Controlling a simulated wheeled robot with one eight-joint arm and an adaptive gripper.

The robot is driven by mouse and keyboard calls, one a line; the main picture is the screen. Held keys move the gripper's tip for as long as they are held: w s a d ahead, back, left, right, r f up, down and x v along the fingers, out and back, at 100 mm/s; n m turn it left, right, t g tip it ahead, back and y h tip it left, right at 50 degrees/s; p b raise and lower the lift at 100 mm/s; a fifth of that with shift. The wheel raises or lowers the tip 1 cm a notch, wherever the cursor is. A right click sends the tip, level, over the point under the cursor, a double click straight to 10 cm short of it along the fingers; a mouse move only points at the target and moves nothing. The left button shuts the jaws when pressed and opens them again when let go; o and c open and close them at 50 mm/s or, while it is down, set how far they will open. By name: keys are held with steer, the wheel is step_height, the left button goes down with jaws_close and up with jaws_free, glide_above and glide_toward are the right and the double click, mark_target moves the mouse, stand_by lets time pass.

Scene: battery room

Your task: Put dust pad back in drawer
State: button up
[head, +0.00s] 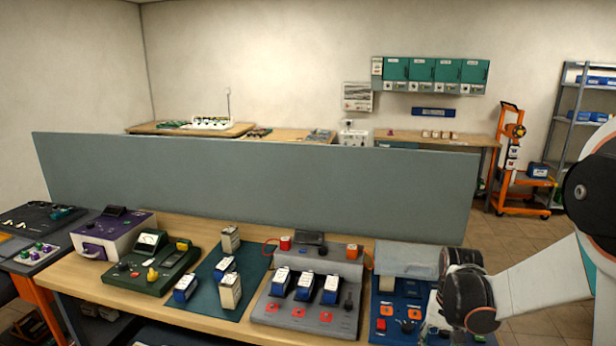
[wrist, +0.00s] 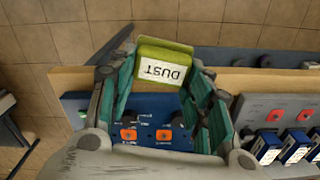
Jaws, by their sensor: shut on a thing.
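The dust pad (wrist: 162,67) is a green block with a white label reading DUST, upside down in the wrist view. My gripper (wrist: 160,82) has its teal-lined fingers on both sides of the pad and is shut on it. The pad is above the bench's edge, beyond a blue panel with orange switches in the wrist view. In the head view I cannot make out the pad or the fingers; my arm covers that part. I cannot identify an open drawer in either view.
The blue unit (head: 393,310) stands at the bench's right end, partly behind my arm. Left of it are a grey charger (head: 262,308) with several batteries, a teal mat (head: 207,301), a green meter unit (head: 139,279) and a purple box (head: 127,228). A grey partition (head: 250,185) stands behind.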

steer(key=a+f+n+b, duration=0.4)
steer(key=a+f+n, duration=0.1)
steer(key=a+f, duration=0.4)
steer(key=shift+w+a+f, duration=0.15)
steer(key=shift+w+a, duration=0.2)
steer(key=shift+a, duration=0.65)
